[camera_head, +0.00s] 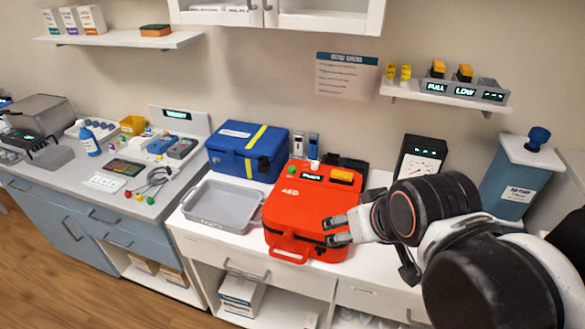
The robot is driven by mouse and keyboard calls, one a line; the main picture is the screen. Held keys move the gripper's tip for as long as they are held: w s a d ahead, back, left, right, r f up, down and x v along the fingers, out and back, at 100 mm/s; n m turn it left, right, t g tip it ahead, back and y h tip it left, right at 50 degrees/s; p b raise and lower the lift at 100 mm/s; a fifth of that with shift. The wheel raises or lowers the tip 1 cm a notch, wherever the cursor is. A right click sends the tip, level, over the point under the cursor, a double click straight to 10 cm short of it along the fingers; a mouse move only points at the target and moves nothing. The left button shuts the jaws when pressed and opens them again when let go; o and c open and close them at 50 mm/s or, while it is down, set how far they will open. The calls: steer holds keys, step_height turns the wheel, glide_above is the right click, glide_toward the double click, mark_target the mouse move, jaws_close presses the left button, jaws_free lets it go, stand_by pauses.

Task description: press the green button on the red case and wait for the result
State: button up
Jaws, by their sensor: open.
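The red case (290,205) marked AED lies on the white counter, its handle towards the front edge. A yellow piece (342,175) sits to the right of the display. My gripper (333,231) is open, with its two fingers pointing left at the case's front right side. The fingers are well in front of the button. I cannot tell whether they touch the case.
A grey tray (196,219) stands left of the case, and a blue box (243,167) with a yellow strap behind it. A black-and-white device (420,158) and a blue bin (512,190) stand at the right. My arm covers much of the right counter. A shelf (440,99) hangs above.

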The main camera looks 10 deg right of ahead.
jaws_close()
stand_by(1.2)
